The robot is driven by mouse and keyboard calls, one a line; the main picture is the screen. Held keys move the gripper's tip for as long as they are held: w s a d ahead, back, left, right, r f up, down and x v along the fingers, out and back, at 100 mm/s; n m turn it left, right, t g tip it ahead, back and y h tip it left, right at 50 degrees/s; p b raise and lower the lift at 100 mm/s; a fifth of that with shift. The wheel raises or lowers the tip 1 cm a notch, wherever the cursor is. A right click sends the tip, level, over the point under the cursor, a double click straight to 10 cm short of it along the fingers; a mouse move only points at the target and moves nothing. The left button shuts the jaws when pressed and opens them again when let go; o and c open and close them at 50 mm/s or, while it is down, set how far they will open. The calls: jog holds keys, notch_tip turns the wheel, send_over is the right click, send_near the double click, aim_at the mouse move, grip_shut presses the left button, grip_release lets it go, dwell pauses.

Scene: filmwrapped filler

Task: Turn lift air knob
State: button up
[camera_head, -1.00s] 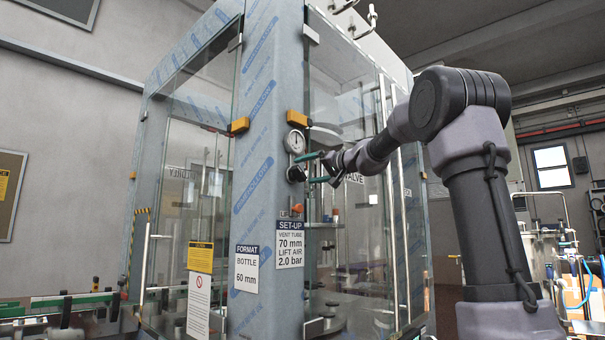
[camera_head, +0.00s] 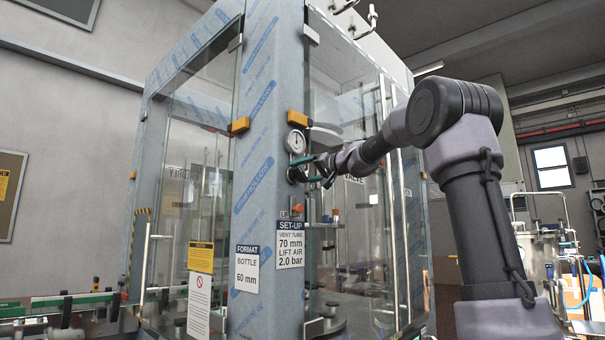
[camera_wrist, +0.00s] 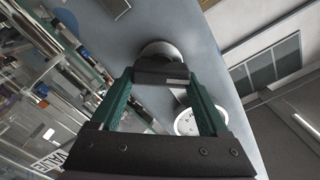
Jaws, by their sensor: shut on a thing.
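The lift air knob (camera_wrist: 162,74) is a dark knob on a round pale base on the machine's blue-wrapped post. In the wrist view my gripper (camera_wrist: 163,82) has its two green fingers on either side of the knob, shut on it. In the head view my gripper (camera_head: 301,168) is at the post, just below the round white pressure gauge (camera_head: 295,142), and largely covers the knob. The gauge also shows in the wrist view (camera_wrist: 187,122), but its needle is too small to read. A set-up sign (camera_head: 290,245) below reads vent tube 70 mm and lift air 2.0 bar.
An orange-red knob (camera_head: 298,209) sits on the post below my gripper. Glass doors with a long vertical handle (camera_head: 388,200) stand to the right, close to my arm. A yellow-orange block (camera_head: 296,118) is above the gauge. A format sign (camera_head: 247,268) hangs lower left.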

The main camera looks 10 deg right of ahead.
jog(key=m, duration=0.5)
jog(key=shift+f, duration=0.2)
jog(key=shift+w+d+f+m, duration=0.1)
jog(key=shift+m, duration=1.15)
jog(key=shift+f+m, duration=0.1)
jog(key=shift+m, duration=1.15)
jog(key=o, duration=1.2)
jog(key=shift+o, duration=0.2)
jog(key=v, duration=1.1)
